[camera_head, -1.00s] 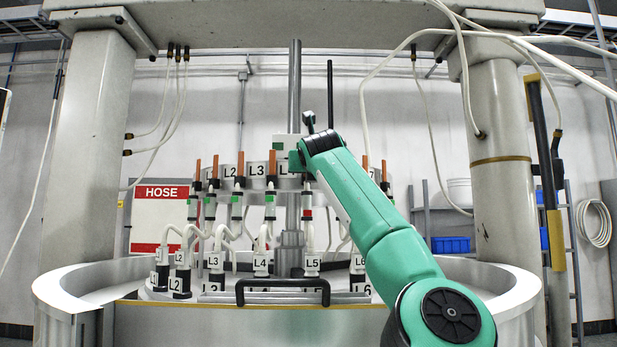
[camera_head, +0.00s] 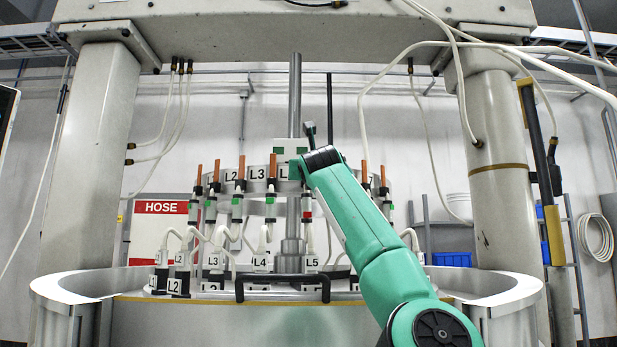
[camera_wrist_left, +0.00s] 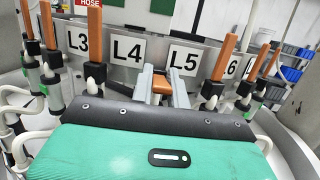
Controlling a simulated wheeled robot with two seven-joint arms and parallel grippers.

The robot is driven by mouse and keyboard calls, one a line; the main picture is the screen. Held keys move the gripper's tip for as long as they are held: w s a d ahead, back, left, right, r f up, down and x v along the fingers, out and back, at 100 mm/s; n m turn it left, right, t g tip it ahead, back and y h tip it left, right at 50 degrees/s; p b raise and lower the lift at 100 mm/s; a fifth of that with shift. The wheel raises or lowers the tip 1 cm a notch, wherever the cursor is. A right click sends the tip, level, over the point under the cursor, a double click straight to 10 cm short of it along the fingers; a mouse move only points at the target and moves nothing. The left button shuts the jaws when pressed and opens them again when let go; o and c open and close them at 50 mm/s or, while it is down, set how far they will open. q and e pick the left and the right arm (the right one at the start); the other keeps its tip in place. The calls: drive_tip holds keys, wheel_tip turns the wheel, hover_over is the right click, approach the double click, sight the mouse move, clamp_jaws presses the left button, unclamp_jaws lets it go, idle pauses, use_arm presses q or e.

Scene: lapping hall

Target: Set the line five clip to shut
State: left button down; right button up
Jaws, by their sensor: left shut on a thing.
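The line five clip's orange handle (camera_wrist_left: 162,84) is between the fingers of my left gripper (camera_wrist_left: 163,88), below the L5 label (camera_wrist_left: 185,57) in the wrist view. It looks short and points toward the camera, while the neighbouring handles stand upright. In the head view my left gripper (camera_head: 297,168) is at the ring, and its arm hides the L5 handle. Below it, the line five clip shows a red band (camera_head: 307,215), above the lower L5 label (camera_head: 312,262). Other clips show green bands (camera_head: 270,199). My right gripper is not in view.
Upright orange handles (camera_wrist_left: 94,45) (camera_wrist_left: 224,58) stand close on both sides of my left gripper. White hoses (camera_head: 265,238) run below the ring. A black bar handle (camera_head: 283,278) crosses the front of the basin (camera_head: 80,287). Thick posts (camera_head: 85,150) flank it.

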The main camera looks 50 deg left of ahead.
use_arm(q)
drive_tip(key=shift+r, duration=0.2)
drive_tip(key=c, duration=1.4)
unclamp_jaws()
drive_tip(key=shift+o, duration=0.2)
drive_tip(key=shift+f, duration=0.1)
drive_tip(key=shift+d+f, duration=0.1)
